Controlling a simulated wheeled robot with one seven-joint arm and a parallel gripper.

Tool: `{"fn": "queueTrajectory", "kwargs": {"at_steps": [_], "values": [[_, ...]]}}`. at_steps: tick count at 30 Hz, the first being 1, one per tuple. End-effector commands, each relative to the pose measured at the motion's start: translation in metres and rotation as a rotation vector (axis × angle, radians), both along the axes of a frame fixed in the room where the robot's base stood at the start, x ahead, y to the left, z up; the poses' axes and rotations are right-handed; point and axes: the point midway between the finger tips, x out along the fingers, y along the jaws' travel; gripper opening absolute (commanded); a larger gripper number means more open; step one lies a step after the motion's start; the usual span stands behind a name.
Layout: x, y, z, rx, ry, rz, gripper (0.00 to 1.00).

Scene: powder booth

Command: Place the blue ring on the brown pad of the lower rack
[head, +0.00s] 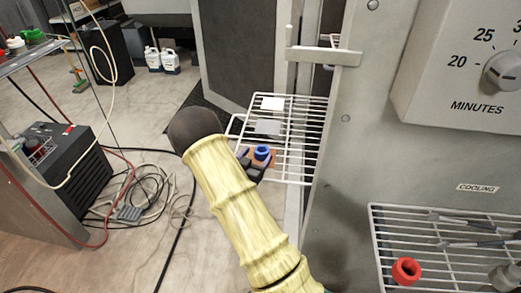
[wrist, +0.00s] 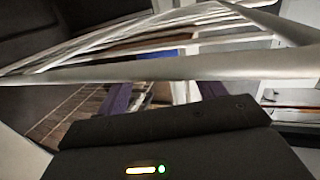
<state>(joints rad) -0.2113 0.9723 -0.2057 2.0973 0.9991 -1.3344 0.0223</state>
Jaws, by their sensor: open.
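The blue ring (head: 262,152) shows in the head view on the brown pad (head: 271,163), at the near end of the white wire rack (head: 291,172). It appears to rest flat on the pad. My gripper (head: 248,160) is open beside the ring, just to its left and near side; my arm hides part of this area. In the wrist view the open fingers of my gripper (wrist: 157,97) show behind a blurred white rack wire (wrist: 100,72). The ring cannot be made out there, and nothing is seen between the fingers.
A white pad (head: 272,103) and a grey pad (head: 268,127) lie farther back on the rack. The oven wall and handle (head: 325,56) stand close on the right. A red ring (head: 406,271) sits on the cooling rack (head: 375,232). Cables (head: 150,190) lie on the floor at left.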

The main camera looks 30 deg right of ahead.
Motion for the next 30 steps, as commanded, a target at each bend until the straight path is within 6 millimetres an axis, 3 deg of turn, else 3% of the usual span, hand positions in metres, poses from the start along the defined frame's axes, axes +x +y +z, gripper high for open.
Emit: {"fn": "queueTrajectory", "kwargs": {"at_steps": [6,12,30], "values": [[-0.027,0.036,0.004,0.0,0.001,0.004,0.69],[-0.043,0.056,0.004,0.0,0.0,0.002,0.69],[-0.046,0.058,0.004,0.001,-0.001,0.0,0.69]]}}
